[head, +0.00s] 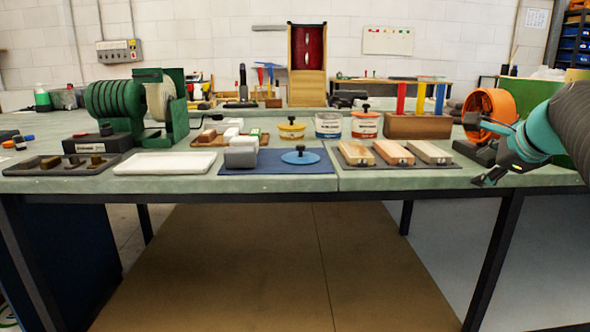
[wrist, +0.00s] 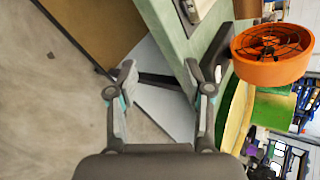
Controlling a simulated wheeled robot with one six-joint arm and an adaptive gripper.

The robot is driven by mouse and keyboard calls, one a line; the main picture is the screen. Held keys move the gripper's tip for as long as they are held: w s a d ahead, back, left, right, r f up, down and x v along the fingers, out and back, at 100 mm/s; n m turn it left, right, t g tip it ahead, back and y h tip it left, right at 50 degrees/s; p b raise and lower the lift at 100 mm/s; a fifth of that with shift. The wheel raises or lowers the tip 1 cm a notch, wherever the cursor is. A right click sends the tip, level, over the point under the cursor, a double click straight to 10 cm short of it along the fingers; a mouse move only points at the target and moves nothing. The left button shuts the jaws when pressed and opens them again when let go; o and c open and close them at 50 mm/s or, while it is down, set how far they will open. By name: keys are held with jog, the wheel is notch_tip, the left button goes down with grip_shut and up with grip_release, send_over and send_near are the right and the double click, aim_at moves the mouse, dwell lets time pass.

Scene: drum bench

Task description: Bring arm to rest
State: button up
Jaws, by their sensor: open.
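My gripper (head: 490,177) is at the right end of the bench in the head view, in front of the bench's front edge or just over it; I cannot tell which. Its teal arm comes in from the right side of the picture. In the wrist view my gripper (wrist: 162,82) has its two fingers spread apart with nothing between them. Beyond the fingers show the bench edge, a bench leg and the floor. The green-topped bench (head: 420,181) runs across the head view.
An orange drum-shaped fan (head: 492,112) stands close behind my gripper. A mat with several wooden blocks (head: 393,152) lies to its left. A blue lid (head: 300,157), jars (head: 364,124) and a green grinder-like machine (head: 115,103) stand further left. The floor before the bench is clear.

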jog(key=s+a+f+n+g+p, duration=0.2)
jog(key=s+a+f+n+g, duration=0.2)
jog(key=s+a+f+n, duration=1.7)
jog(key=shift+s+f+n+g, duration=0.5)
jog(key=shift+s+n, duration=0.4)
jog(key=shift+s, duration=0.4)
